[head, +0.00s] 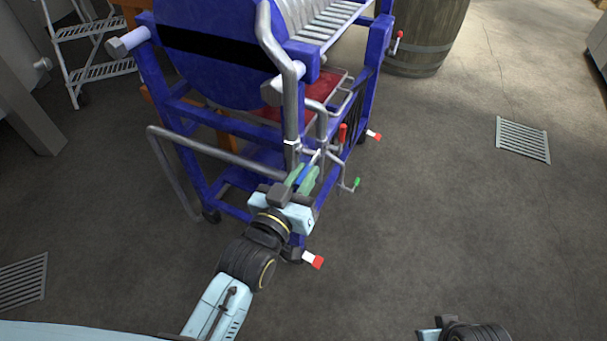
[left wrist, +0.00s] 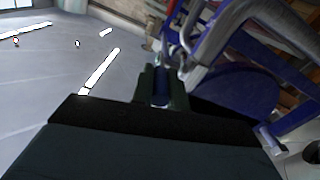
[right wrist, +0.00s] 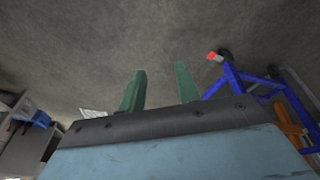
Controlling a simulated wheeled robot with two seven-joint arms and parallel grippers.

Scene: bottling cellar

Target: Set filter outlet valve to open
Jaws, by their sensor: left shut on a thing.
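The filter is a blue-framed wheeled machine (head: 205,50) with grey pipes, in the upper middle of the head view. My left gripper (head: 306,178) is at its front pipework, with its green fingers shut on a blue valve handle (head: 302,175). The handle also shows between the fingers in the left wrist view (left wrist: 160,90); the fingers hide much of it and the valve body. No label tells whether this is the outlet valve. My right gripper (right wrist: 160,88) is open and empty, away from the machine; in the head view only part of its arm shows.
A red handle (head: 342,133) and a green handle (head: 357,183) sit close by on the pipes. Red-and-white frame ends (head: 313,261) stick out low. A barrel (head: 425,35) stands behind, a step ladder (head: 95,50) at left. The floor at right is clear around a grate (head: 522,139).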

